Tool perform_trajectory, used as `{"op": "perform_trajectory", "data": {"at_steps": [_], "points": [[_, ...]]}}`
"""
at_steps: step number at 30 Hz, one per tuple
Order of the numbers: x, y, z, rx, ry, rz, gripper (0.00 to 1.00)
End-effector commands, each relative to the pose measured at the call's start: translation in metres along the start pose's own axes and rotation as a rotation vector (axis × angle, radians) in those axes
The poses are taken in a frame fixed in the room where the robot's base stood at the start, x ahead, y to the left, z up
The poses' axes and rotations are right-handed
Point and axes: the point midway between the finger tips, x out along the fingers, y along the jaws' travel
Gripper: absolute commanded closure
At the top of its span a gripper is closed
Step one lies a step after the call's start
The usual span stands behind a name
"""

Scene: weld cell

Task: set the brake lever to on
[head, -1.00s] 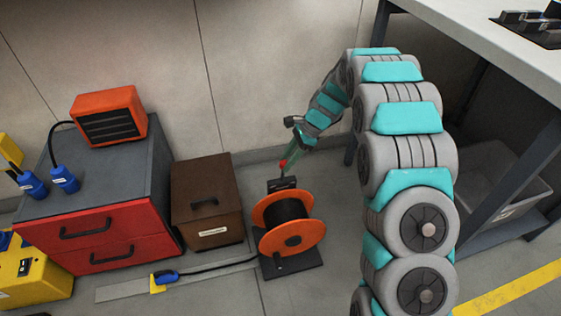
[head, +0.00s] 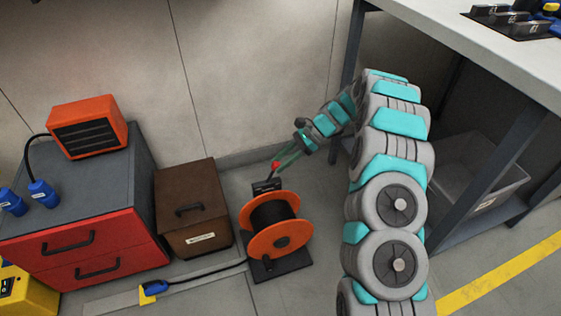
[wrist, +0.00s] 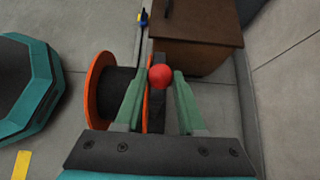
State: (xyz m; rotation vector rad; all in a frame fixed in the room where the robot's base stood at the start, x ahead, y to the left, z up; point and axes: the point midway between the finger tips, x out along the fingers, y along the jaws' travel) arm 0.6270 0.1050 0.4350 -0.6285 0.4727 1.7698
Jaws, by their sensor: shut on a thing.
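The brake lever has a red ball knob (head: 276,165) and rises from a small black labelled block (head: 266,187) behind the cable reel (head: 274,241). In the head view the lever leans to the right; its label is too small to read. My gripper (head: 279,163) comes from the upper right, its green fingers shut on the lever at the knob. In the wrist view the red knob (wrist: 160,76) sits between the two fingertips. The lower part of the lever is hidden there.
A brown box (head: 190,212) stands left of the reel, beside a red-fronted drawer cabinet (head: 95,255) with an orange heater (head: 88,127) on top. A workbench (head: 470,55) with a grey bin (head: 480,170) below is at right. A blue-handled plug (head: 154,287) lies in front.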

Motion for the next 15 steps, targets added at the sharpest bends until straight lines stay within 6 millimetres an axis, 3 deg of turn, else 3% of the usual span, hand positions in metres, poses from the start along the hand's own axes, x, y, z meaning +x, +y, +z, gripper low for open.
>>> {"op": "perform_trajectory", "data": {"at_steps": [4, 5, 12, 15], "points": [[-0.0003, 0.0005, -0.0013, 0.002, 0.001, 0.0, 1.0], [-0.0003, 0.0005, -0.0013, 0.002, 0.001, 0.0, 0.6], [-0.0002, 0.0003, -0.0008, 0.001, 0.001, 0.0, 0.33], [-0.0002, 0.0002, -0.0006, 0.001, 0.001, 0.0, 0.32]]}}
